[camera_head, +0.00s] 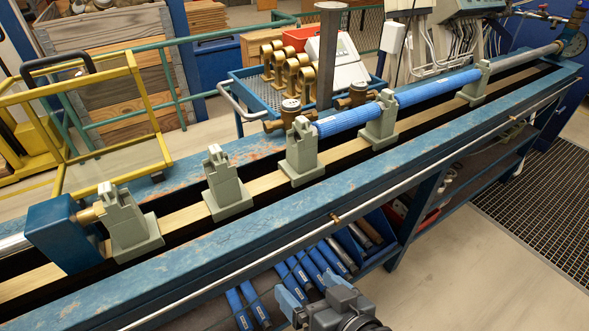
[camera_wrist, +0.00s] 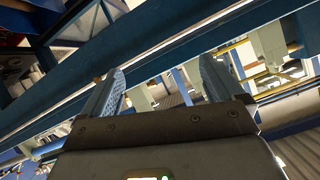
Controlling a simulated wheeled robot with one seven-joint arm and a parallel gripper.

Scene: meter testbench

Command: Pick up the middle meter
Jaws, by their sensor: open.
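A brass meter with a round pale top (camera_head: 290,106) shows behind the bench rail, left of a grey post. A second brass meter (camera_head: 357,95) shows right of the post. Several brass pieces (camera_head: 290,66) stand upright in a row on a blue tray cart (camera_head: 238,86) behind them. I cannot tell which is the middle meter, and the post may hide part of the row. My gripper (camera_head: 312,291) is low at the front of the bench, well apart from the meters. In the wrist view its two fingers (camera_wrist: 160,85) are spread with nothing held between them.
The long blue bench (camera_head: 200,262) carries several grey-green clamp stands (camera_head: 228,190) and blue pipes (camera_head: 345,119). Blue pieces (camera_head: 305,266) lie on its lower shelf. A yellow frame (camera_head: 110,122) stands at left. Floor at lower right (camera_head: 480,270) is clear.

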